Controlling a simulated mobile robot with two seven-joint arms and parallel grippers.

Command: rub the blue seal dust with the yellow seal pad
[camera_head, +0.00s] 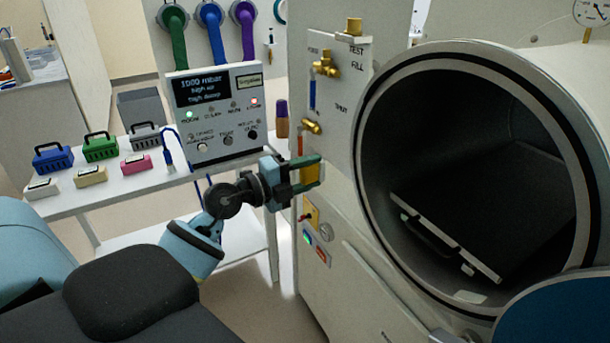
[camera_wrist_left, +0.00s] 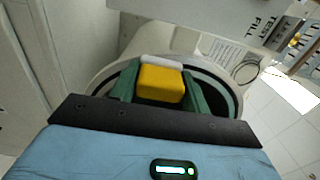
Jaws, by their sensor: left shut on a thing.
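My left gripper (camera_head: 311,172) is shut on the yellow seal pad (camera_head: 312,174), in front of the grey cabinet and left of the round chamber opening. In the left wrist view the pad (camera_wrist_left: 162,84) sits between the two green fingers, with a pale strip along its far edge. The chamber's round rim (camera_head: 368,165) stands open to the right of the gripper, apart from it in the head view. I cannot make out any blue seal dust on the rim in either view. My right gripper is not in view.
A dark sliding tray (camera_head: 480,215) lies inside the chamber. Brass valves (camera_head: 325,66) stick out of the cabinet above the gripper. A control box (camera_head: 215,112) and small colored cases (camera_head: 100,147) stand on the white bench at left. A blue disc (camera_head: 565,310) fills the lower right corner.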

